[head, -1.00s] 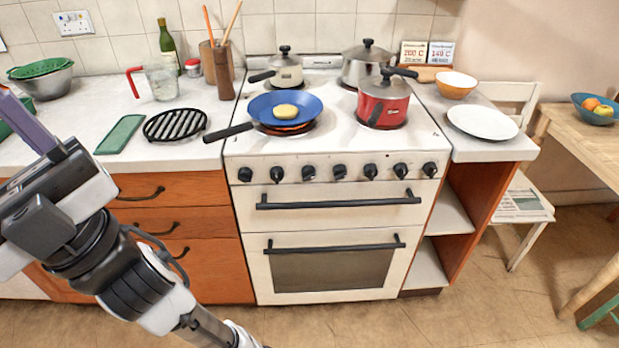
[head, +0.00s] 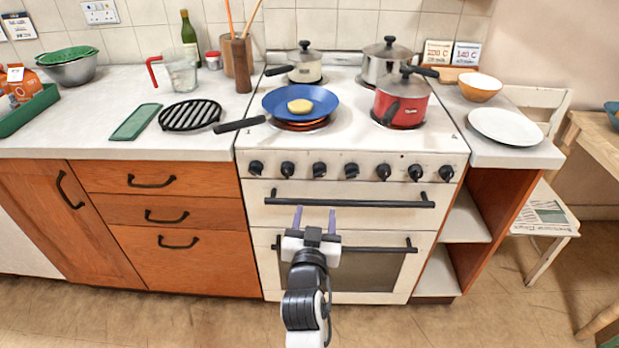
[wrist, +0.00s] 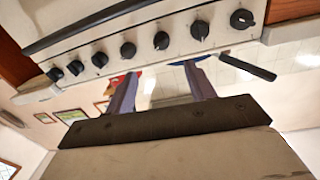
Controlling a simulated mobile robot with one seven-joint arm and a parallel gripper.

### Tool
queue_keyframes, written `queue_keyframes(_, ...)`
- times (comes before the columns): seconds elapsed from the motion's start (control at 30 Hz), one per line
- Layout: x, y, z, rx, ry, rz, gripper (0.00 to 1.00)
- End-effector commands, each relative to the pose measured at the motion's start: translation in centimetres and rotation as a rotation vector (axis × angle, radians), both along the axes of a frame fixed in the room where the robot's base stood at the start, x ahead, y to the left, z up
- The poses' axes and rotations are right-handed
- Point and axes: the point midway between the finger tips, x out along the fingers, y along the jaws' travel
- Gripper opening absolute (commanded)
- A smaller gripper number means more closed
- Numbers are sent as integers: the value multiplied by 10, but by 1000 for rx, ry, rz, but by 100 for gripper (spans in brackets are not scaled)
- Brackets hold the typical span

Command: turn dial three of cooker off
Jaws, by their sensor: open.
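The white cooker (head: 390,150) has a front row of several black dials. The third from the left, dial three (head: 319,170) if counted from the left, is above my gripper (head: 314,217) in the head view. In the upside-down wrist view, that dial (wrist: 161,40) is third from the right, roughly in line with the gap between my fingers (wrist: 160,75). My gripper is open and empty, in front of the upper drawer and oven door, below the dials and touching none. The dial's setting is too small to read.
A blue pan (head: 326,96) with a round yellow item sits on a glowing red ring; its handle (head: 240,125) points left over the worktop. A red pot (head: 402,108) stands on the right. Black bar handles (head: 350,201) cross the front below the dials.

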Motion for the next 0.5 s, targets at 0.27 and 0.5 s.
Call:
queue_keyframes(0.27,49,-1,6,5,-5,4,54)
queue_keyframes(0.5,99,-4,5,5,-5,5,54)
